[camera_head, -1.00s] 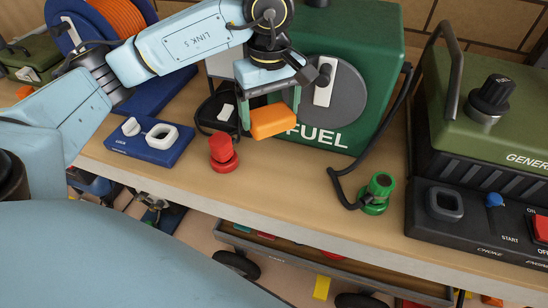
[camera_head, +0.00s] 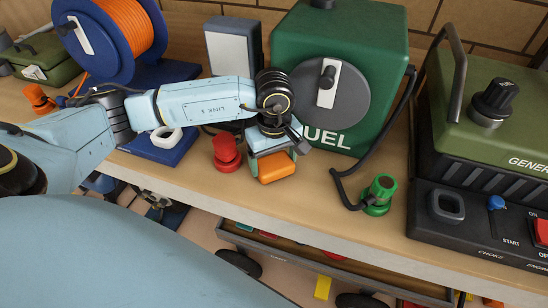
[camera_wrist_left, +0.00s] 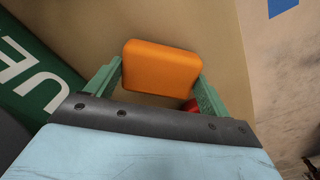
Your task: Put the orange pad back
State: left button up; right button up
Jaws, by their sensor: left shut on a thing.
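The orange pad (camera_head: 277,167) is a small rounded block. My left gripper (camera_head: 272,158) is shut on it, in front of the green fuel box (camera_head: 392,105). In the left wrist view the orange pad (camera_wrist_left: 162,68) sits between the two green fingers of the left gripper (camera_wrist_left: 158,82), with bare wooden bench beyond it. I cannot tell whether the pad touches the bench. No empty place for the pad can be made out; my arm hides part of the bench behind it. My right gripper is not in view.
A red knob-like fitting (camera_head: 226,153) stands just left of the gripper. A green fitting (camera_head: 379,194) with a black hose is to the right. A blue base plate (camera_head: 183,150) and orange cable reel (camera_head: 138,30) are left. The generator (camera_head: 500,140) stands right.

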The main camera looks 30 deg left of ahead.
aim_at(274, 163)
pick_arm(q)
jog(key=shift+f, duration=0.15)
jog(key=o, duration=0.9)
jog(key=shift+r, duration=0.25)
notch_tip(274, 163, up, 12)
jog(key=shift+f+b, duration=0.1)
jog(key=shift+b, duration=0.2)
